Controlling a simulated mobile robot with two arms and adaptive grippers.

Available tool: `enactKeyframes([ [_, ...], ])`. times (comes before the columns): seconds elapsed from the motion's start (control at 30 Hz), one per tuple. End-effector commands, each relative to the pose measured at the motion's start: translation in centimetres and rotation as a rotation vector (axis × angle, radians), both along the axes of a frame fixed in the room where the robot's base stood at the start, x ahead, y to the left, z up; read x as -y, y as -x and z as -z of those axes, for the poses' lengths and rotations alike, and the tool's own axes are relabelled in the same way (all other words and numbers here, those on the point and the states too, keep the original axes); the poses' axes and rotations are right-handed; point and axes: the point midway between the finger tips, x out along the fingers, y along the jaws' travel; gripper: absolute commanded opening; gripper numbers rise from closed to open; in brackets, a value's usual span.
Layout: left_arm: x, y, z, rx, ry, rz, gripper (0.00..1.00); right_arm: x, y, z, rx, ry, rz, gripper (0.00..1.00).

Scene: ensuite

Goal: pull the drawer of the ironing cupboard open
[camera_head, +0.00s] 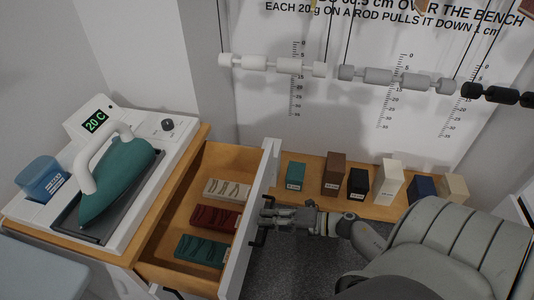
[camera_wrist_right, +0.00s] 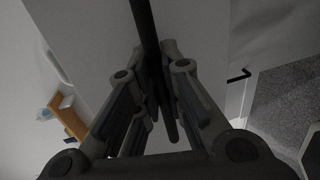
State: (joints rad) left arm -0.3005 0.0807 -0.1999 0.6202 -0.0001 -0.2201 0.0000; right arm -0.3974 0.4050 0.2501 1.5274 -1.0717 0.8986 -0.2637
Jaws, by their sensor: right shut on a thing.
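The drawer (camera_head: 185,190) of the ironing cupboard (camera_head: 120,258) stands well out from the cabinet, its wooden inside showing. Cream, red and teal slotted blocks lie in it. Its white front panel (camera_head: 238,248) carries a black bar handle (camera_head: 259,238). My right gripper (camera_head: 268,215) is at the outer side of that panel, shut on the handle and hiding part of it. In the right wrist view the dark handle bar (camera_wrist_right: 145,25) runs between the two fingers (camera_wrist_right: 160,95). My left gripper is not in view.
A teal iron (camera_head: 118,178) rests on a white station with a 20 C display (camera_head: 95,121) on the cupboard top, beside a blue cup (camera_head: 45,180). Several small boxes stand on a wooden shelf (camera_head: 310,205) behind my gripper. Weighted rods hang at the wall. Grey floor shows below the gripper.

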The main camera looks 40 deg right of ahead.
Motion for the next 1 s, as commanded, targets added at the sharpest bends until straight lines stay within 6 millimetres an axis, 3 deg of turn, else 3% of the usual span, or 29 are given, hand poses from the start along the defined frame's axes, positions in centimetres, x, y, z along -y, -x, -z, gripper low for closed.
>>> enactKeyframes([
  [0.03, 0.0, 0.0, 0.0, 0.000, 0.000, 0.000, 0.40, 0.0, 0.0, 0.0, -0.001, 0.001, 0.000, 0.00],
  [0.07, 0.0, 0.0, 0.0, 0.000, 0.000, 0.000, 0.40, 0.0, 0.0, 0.0, -0.001, 0.001, 0.000, 0.12],
  [0.23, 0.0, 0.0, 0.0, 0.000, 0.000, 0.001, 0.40, 0.0, 0.0, 0.0, -0.001, 0.001, 0.000, 0.32],
  [0.63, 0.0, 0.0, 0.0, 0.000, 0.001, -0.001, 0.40, 0.5, 0.6, -0.1, -0.002, 0.001, 0.001, 0.32],
  [1.0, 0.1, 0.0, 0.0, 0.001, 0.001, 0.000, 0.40, 4.9, 6.3, -1.5, -0.004, 0.001, 0.000, 0.32],
])
